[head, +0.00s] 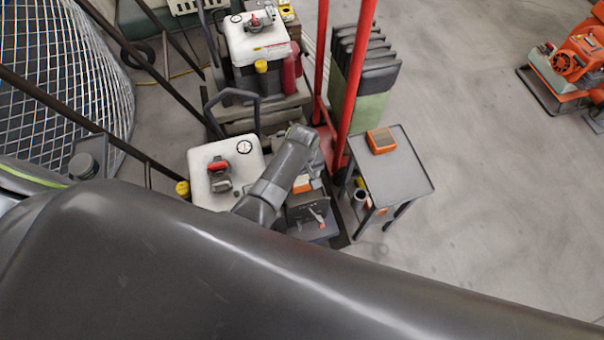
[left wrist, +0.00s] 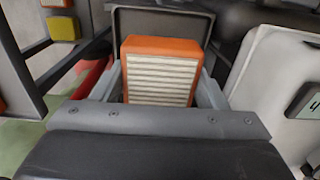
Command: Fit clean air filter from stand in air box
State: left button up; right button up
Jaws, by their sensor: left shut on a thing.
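The air filter (left wrist: 160,75), an orange frame with whitish pleats, sits between the two grey fingers of my left gripper (left wrist: 166,92) in the left wrist view. My left gripper is shut on it. A dark grey panel of the air box (left wrist: 140,20) stands right behind the filter. In the head view the held filter shows as a small orange patch (head: 302,186) beside my arm, at the dark air box (head: 308,207). My arm hides much of both, and I cannot tell whether the filter touches the box. My right gripper is not in view.
A grey stand (head: 415,178) to the right carries another orange-framed piece (head: 381,140). A white tank (head: 205,160) stands left of the air box. Red posts (head: 357,75) rise behind it. Clear floor lies right of the stand.

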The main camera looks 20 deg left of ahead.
pick_arm(q)
jog(key=shift+p, duration=0.35)
jog(key=shift+f, duration=0.25)
dwell(0.5)
jog(key=shift+f+b, duration=0.75)
jog(key=shift+f, duration=0.1)
dwell(0.5)
jog(key=shift+f, duration=0.25)
dwell(0.5)
jog(key=shift+f, duration=0.6)
